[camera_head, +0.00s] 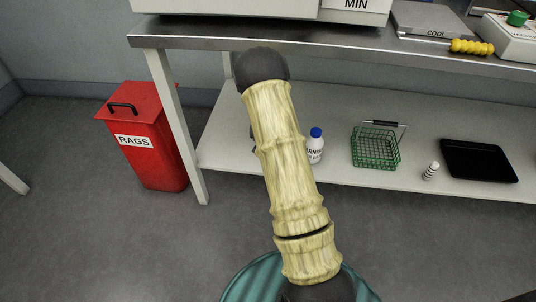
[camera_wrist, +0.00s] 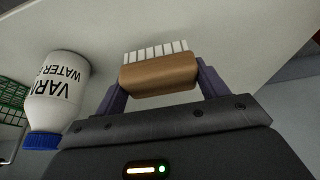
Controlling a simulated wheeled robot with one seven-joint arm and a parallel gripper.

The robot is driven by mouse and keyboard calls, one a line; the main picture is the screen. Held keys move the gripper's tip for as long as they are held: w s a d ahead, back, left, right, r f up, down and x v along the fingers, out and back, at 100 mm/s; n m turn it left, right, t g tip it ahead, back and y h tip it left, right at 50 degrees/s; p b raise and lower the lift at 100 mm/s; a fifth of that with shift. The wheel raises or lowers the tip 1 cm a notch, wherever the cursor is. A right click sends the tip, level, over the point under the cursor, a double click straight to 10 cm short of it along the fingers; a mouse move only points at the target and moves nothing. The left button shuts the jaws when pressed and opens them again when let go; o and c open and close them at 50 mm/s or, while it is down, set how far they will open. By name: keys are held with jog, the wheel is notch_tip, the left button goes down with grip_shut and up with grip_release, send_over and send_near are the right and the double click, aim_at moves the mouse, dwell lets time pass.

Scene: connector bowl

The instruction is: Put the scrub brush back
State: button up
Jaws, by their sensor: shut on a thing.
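The scrub brush (camera_wrist: 158,77) has a brown wooden back and a row of white bristles. In the wrist view my gripper (camera_wrist: 160,82) is shut on its wooden back, one purple finger at each end. The bristles point away from my gripper, toward the pale shelf surface (camera_wrist: 230,25); I cannot tell whether they touch it. In the head view my own arm covers the brush and nearly all of my gripper, close to the lower shelf (camera_head: 225,150) of the bench.
A white bottle (camera_wrist: 55,92) with a blue cap stands beside the brush; it also shows on the shelf (camera_head: 315,147). A red RAGS bin (camera_head: 145,140) stands left of the bench leg.

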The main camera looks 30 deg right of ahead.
jog(key=shift+f, duration=0.25)
notch_tip(320, 180, down, 5)
jog(key=b, duration=0.2)
jog(key=shift+f+b, duration=0.1)
jog(key=shift+b, duration=0.3)
jog(key=o, duration=0.9)
jog(key=shift+o, duration=0.2)
jog(key=p+v, duration=0.5)
jog(key=v, duration=0.7)
jog(key=shift+p, duration=0.4)
